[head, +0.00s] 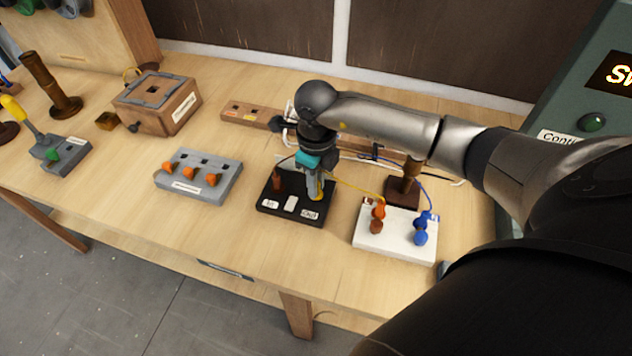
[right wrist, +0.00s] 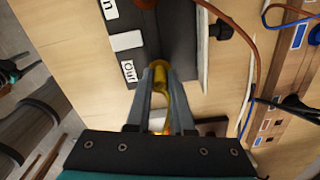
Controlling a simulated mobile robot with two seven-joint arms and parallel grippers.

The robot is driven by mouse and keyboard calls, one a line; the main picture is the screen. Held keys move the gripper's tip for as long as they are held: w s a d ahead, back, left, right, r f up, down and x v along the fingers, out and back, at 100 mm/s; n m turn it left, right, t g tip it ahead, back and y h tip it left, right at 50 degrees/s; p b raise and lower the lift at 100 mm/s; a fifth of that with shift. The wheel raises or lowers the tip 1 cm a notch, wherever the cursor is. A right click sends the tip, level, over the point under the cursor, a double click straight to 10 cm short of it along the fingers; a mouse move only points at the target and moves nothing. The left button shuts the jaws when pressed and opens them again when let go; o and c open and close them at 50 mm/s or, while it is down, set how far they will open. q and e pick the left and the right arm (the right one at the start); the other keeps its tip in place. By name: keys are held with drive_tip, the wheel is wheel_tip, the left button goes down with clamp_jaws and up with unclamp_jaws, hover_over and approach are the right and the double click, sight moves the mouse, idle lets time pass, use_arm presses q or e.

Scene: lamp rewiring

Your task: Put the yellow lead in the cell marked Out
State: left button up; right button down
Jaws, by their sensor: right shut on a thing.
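My right gripper (head: 316,196) is shut on the yellow lead's plug (right wrist: 160,82), with a finger on each side of it. It points down at the Out end of the black block (head: 267,203). The block also shows in the right wrist view (right wrist: 176,42). The plug is upright at the cell beside the Out label (right wrist: 128,70); the fingers hide how deep it sits. The yellow wire (head: 357,188) runs right to the white block (head: 372,240).
A brown plug stands at the black block's other end. Orange and blue plugs (head: 420,236) stand on the white block. A grey block (head: 215,187) with orange plugs lies left. A wooden box (head: 150,103) stands behind. Bare tabletop (head: 225,235) lies in front.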

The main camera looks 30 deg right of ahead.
drive_tip(key=shift+f+b, duration=0.45)
drive_tip(key=shift+f, duration=0.1)
idle(0.8)
drive_tip(key=c, duration=0.7)
unclamp_jaws()
wheel_tip(320, 180, up, 15)
drive_tip(key=shift+r, duration=0.15)
